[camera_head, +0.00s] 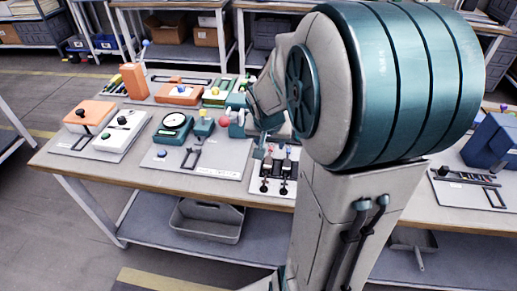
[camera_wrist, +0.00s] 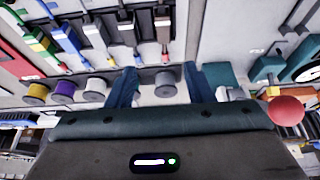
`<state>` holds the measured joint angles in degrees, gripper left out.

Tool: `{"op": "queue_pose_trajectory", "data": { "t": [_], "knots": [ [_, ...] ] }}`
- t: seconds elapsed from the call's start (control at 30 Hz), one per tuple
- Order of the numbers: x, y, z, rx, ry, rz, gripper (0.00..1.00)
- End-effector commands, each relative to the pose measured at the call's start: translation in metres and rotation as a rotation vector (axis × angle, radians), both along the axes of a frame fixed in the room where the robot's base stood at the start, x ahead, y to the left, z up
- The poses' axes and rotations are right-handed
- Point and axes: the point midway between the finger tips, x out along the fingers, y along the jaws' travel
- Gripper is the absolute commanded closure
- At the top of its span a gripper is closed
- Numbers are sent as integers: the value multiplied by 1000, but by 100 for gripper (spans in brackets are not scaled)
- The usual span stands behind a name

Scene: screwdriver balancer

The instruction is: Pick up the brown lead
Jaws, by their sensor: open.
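The brown lead (camera_wrist: 163,26) shows in the wrist view as a brown block with a thin reddish end pointing at my gripper. It lies at the right end of a row of leads. My gripper (camera_wrist: 160,82) is open. Its two teal fingers stand apart, with a grey spool-like knob (camera_wrist: 165,84) seen between them and the brown lead beyond. I cannot tell whether a finger touches anything. In the head view my arm hides much of this area, and I cannot make out the brown lead there.
In the wrist view, a black lead (camera_wrist: 125,30), white lead (camera_wrist: 93,35) and blue lead (camera_wrist: 65,38) sit beside the brown one. A purple spool (camera_wrist: 64,92) and a red ball (camera_wrist: 286,110) are near. Several devices crowd the workbench (camera_head: 110,172) in the head view.

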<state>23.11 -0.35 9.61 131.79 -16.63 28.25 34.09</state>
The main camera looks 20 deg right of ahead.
Motion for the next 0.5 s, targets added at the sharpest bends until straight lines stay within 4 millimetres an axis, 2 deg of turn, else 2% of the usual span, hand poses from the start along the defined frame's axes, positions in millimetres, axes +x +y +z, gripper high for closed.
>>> {"op": "queue_pose_trajectory", "data": {
  "t": [0.3, 0.5],
  "knots": [
    [17, -10, -54, 3, 5, 4, 53],
    [24, -13, -71, 2, 3, 5, 53]
  ]
}}
